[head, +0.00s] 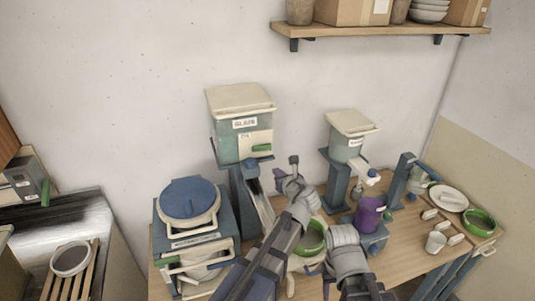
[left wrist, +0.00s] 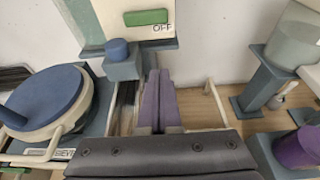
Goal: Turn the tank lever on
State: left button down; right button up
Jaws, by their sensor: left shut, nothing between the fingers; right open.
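The glaze tank (head: 240,120) is a grey-green box with a cream lid, on a blue-grey stand at the back. Its green lever (head: 261,148) lies level on the cream front plate. In the left wrist view, the lever (left wrist: 146,17) is at the top, with "OFF" printed under its right end. My left gripper (head: 294,160) is shut and empty, to the right of and slightly below the lever. Its purple fingers (left wrist: 158,78) point toward the tank, apart from the lever. My right gripper (head: 343,238) is low over the table; its fingers are hard to make out.
A sieve bucket with a blue lid (head: 190,200) stands left. A smaller tank (head: 347,145) stands right, with a purple jug (head: 369,214) below it. A green bowl (head: 312,238) is partly behind my arms. A plate (head: 449,198) and cups lie far right.

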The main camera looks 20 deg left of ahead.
aim_at(265, 153)
pick_arm(q)
jog(key=w+a, duration=0.1)
jog(key=w, duration=0.1)
jog(key=w+a, duration=0.2)
jog(key=w, duration=0.1)
jog(key=w+a, duration=0.2)
jog(key=w, duration=0.1)
jog(key=shift+a+f, duration=0.2)
jog(key=shift+f, duration=0.05)
jog(key=shift+r+p, duration=0.35)
jog(key=shift+r, duration=0.2)
